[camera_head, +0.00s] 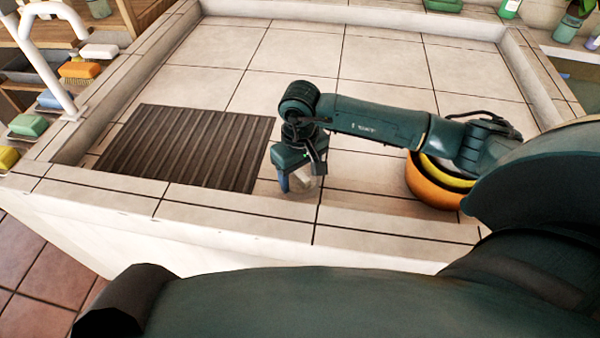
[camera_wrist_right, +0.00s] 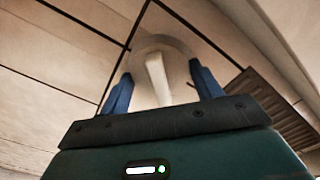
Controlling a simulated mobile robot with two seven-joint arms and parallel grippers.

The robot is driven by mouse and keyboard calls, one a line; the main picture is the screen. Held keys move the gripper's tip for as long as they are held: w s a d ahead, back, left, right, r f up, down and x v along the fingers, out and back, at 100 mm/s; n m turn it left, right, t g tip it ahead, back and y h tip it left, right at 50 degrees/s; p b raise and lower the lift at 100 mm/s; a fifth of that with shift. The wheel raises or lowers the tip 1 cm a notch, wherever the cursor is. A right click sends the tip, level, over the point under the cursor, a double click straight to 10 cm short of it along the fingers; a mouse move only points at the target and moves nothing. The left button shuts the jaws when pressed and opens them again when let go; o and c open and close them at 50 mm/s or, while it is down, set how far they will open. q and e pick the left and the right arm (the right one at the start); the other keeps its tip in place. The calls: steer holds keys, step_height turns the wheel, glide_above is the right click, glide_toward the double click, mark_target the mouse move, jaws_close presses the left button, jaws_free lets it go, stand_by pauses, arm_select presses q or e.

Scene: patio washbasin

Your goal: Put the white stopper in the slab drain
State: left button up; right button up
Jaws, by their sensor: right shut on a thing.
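My right gripper (camera_head: 291,181) points down over the slab, near its front wall and just right of the dark ribbed mat. Its blue fingers, also in the right wrist view (camera_wrist_right: 162,88), are shut on the white stopper (camera_wrist_right: 157,78), a pale round disc with a raised bar across it. In the head view the stopper (camera_head: 308,183) shows as a small pale patch beside the fingers, low over the tiles. I cannot tell whether it touches them. I see no drain opening in either view. My left gripper is not in view.
The dark ribbed mat (camera_head: 185,148) lies left of my gripper. An orange bowl (camera_head: 430,188) with a yellow one inside stands right, under my right arm. A low tiled rim (camera_head: 240,222) borders the slab. Soaps and a brush (camera_head: 80,70) are at left. The slab's back is clear.

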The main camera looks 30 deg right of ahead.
mark_target(300, 173)
steer(key=shift+f+b, duration=0.45)
steer(key=shift+b, duration=0.05)
stand_by(0.3)
steer(key=o, duration=0.7)
steer(key=shift+r+p, duration=2.9)
steer(key=shift+r, duration=2.65)
steer(key=shift+s, duration=0.1)
